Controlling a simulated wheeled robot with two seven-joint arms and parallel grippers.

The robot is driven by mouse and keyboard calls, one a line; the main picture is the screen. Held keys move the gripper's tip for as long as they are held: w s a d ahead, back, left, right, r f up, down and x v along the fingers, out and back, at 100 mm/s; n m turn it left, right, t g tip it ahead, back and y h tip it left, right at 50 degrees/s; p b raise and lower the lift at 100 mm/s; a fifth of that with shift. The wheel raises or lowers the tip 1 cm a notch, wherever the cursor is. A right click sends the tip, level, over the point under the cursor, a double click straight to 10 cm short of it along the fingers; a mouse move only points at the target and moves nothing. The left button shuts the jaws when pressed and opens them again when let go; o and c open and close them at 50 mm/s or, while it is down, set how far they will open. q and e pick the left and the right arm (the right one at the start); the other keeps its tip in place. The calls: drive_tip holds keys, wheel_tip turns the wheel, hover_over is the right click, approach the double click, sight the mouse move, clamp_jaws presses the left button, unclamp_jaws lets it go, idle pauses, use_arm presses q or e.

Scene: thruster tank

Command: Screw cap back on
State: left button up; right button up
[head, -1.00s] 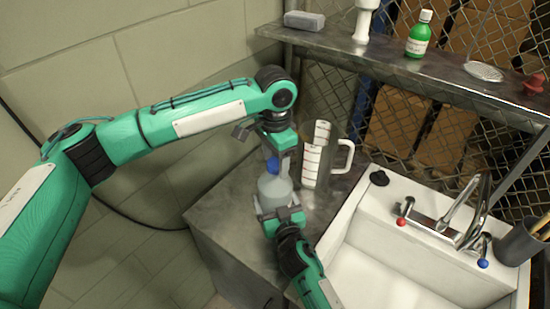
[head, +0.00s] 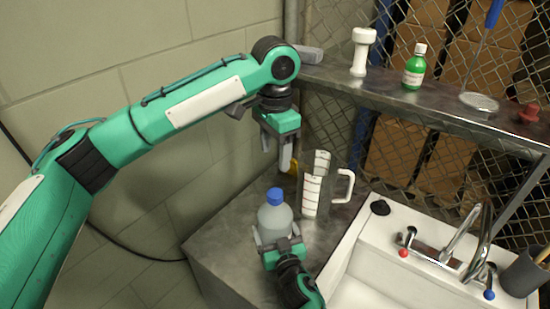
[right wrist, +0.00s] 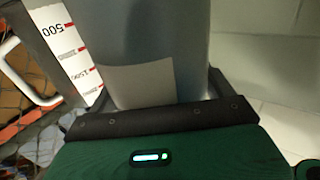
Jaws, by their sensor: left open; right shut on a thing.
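A grey translucent bottle (head: 275,222) stands upright on the metal counter, with a blue cap (head: 274,196) sitting on its top. My right gripper (head: 277,248) is shut around the bottle's lower body; the bottle (right wrist: 150,45) also fills the middle of the right wrist view, between the fingers. My left gripper (head: 284,155) points down above and a little behind the cap, apart from it, open and empty. The head view does not show how tightly the cap sits.
A measuring jug (head: 317,190) with a white handle stands close behind the bottle. A white sink (head: 380,245) with a tap is to the right. A shelf (head: 400,98) above holds a green bottle (head: 414,68) and a white object (head: 361,50).

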drive_tip(key=o, duration=1.8)
drive_tip(key=shift+c, duration=0.2)
use_arm(q)
wheel_tip(320, 180, down, 3)
drive_tip(key=b, duration=0.3)
drive_tip(key=shift+f, duration=0.15)
drive_tip(key=shift+f+b, duration=0.1)
drive_tip(key=shift+b, duration=0.2)
use_arm(e)
drive_tip(key=v, duration=1.3)
drive_tip(key=shift+s, duration=0.4)
